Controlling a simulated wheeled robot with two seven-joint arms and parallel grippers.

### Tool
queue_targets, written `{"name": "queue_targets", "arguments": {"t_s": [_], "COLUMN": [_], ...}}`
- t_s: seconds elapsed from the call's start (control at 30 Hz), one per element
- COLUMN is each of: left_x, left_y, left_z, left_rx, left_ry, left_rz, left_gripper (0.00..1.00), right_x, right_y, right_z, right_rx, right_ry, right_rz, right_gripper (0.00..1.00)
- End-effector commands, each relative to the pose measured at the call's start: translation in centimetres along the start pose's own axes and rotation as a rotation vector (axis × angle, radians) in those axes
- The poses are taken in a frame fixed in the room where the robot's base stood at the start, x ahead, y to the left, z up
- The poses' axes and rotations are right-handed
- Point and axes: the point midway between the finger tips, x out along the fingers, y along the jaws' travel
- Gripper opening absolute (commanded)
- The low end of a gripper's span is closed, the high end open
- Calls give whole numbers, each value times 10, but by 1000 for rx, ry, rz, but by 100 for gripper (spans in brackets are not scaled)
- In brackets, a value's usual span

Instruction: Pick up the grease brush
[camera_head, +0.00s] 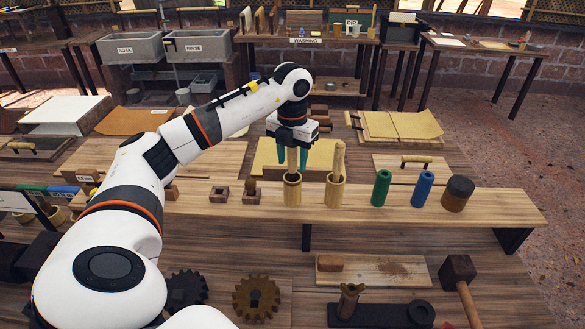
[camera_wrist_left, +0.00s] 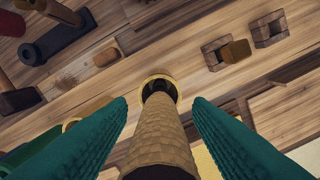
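A wooden handle (camera_head: 292,160), perhaps that of the grease brush, stands upright in a bamboo cup (camera_head: 292,192) on the raised wooden shelf. Its lower end is hidden in the cup. My left gripper (camera_head: 291,160) points down over this cup, with its teal fingers on either side of the handle. In the left wrist view the handle (camera_wrist_left: 160,132) runs between the open fingers (camera_wrist_left: 160,103) down to the cup rim (camera_wrist_left: 147,81), with gaps beside it. A second handle (camera_head: 339,159) stands in another bamboo cup (camera_head: 335,192) just to the right. My right gripper is not in view.
On the shelf (camera_head: 500,205), a green cylinder (camera_head: 381,188), a blue cylinder (camera_head: 423,190) and a brown jar (camera_head: 457,194) stand to the right. Small wooden blocks (camera_head: 220,194) sit to the left. A wooden mallet (camera_head: 460,275) and gears (camera_head: 256,298) lie in front, lower down.

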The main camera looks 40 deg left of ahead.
Motion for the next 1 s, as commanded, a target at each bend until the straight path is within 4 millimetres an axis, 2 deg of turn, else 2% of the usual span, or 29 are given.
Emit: {"name": "queue_targets", "arguments": {"t_s": [0.03, 0.27, 0.5, 0.63, 0.83, 1.0], "left_x": [0, 0, -2, -13, -54, -86], "left_y": [0, 0, 0, 0, 1, 0], "left_z": [0, 0, 0, -1, -1, -1], "left_rx": [0, 0, 0, 0, 1, 0], "left_ry": [0, 0, 1, 4, 9, 5], "left_rz": [0, 0, 1, 2, 4, 0], "left_gripper": [37, 0, 0, 0, 0, 0], "right_x": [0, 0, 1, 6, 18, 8], "right_y": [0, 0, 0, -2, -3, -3], "right_z": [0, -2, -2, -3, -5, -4], "right_rx": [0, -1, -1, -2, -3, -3], "right_ry": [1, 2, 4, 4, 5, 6], "right_rz": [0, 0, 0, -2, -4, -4], "right_gripper": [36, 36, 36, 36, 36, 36]}}
